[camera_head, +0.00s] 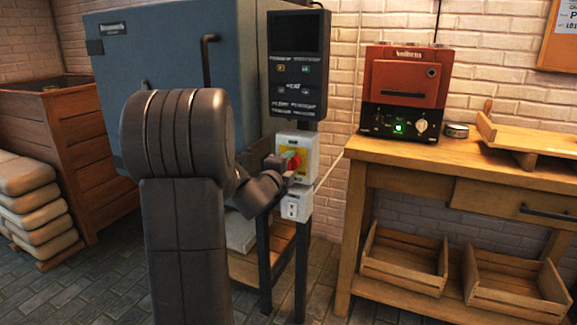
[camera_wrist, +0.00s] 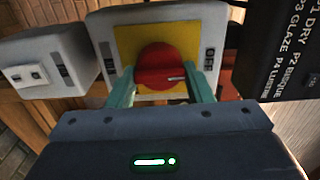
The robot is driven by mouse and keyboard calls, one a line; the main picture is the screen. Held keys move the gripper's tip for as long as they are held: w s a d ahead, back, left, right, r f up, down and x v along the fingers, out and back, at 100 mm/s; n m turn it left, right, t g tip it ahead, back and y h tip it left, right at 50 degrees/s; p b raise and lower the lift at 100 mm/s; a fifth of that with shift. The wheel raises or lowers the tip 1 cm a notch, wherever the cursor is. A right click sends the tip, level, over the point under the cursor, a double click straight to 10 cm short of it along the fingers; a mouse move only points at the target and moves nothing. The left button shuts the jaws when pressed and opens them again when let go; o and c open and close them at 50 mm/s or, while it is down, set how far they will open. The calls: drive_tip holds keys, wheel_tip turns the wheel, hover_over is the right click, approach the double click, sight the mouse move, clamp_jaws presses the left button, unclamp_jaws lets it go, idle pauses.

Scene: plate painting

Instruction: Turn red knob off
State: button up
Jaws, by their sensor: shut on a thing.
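The red knob (camera_wrist: 158,58) sits on a yellow square plate (camera_wrist: 126,42) on a pale grey switch box (camera_wrist: 101,24). The word OFF stands to the right of the yellow plate in the wrist view, and a dark label too small to read stands to the left. A light mark near the knob's lower right edge points right. My gripper (camera_wrist: 160,78) is shut on the knob, one teal finger on each side. In the head view the knob (camera_head: 294,163) shows partly behind my gripper (camera_head: 286,160) on the box below the dark control panel.
A blue-grey kiln-like cabinet (camera_head: 165,65) stands left, behind my arm. The dark control panel (camera_head: 297,75) is right above the switch box, and a small grey socket box (camera_head: 296,206) is below it. A wooden table (camera_head: 450,165) with a red oven (camera_head: 403,80) stands right.

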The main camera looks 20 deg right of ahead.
drive_tip(key=o, duration=1)
drive_tip(key=shift+c, duration=0.2)
drive_tip(key=p+v, duration=0.1)
drive_tip(key=v, duration=1.3)
drive_tip(key=shift+w, duration=0.1)
drive_tip(key=b+x, duration=0.1)
drive_tip(key=x, duration=1.3)
